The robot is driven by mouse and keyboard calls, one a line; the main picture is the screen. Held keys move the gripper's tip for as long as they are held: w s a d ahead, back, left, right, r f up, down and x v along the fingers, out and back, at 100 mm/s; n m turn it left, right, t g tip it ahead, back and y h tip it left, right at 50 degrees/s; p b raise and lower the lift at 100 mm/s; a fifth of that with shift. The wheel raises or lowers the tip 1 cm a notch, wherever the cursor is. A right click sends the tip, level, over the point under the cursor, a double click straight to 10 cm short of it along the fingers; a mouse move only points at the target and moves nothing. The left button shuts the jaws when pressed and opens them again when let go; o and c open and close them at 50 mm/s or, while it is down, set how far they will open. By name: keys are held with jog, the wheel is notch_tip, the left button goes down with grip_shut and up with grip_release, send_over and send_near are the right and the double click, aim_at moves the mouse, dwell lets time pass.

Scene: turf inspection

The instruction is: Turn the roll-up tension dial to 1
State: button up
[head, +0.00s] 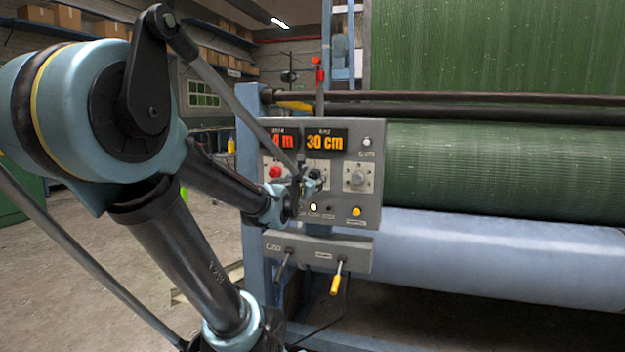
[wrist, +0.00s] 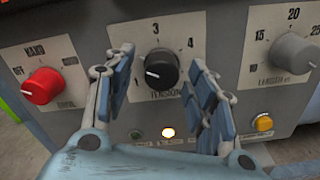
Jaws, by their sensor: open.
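The black tension dial (wrist: 161,69) sits on a white plate marked TENSION in the wrist view. Its white pointer line points left and slightly down. My gripper (wrist: 163,92) is open, with one finger on each side of the dial and gaps to the knob. In the head view, my gripper (head: 308,183) is at the control panel (head: 372,205) and hides most of the dial.
A red selector knob (wrist: 41,86) is left of the dial and a grey length knob (wrist: 295,54) is right. A lit white lamp (wrist: 168,132) and a yellow button (wrist: 264,123) are below. A yellow-handled lever (head: 336,284) hangs under the panel. Green turf rolls (head: 490,170) stand right.

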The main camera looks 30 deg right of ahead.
jog(key=shift+w+d, duration=0.35)
jog(key=shift+d, duration=0.05)
jog(key=c, duration=1.1)
jog(key=shift+o, duration=0.2)
jog(key=shift+n, duration=0.3)
jog(key=n, duration=1.1)
jog(key=shift+n, duration=0.3)
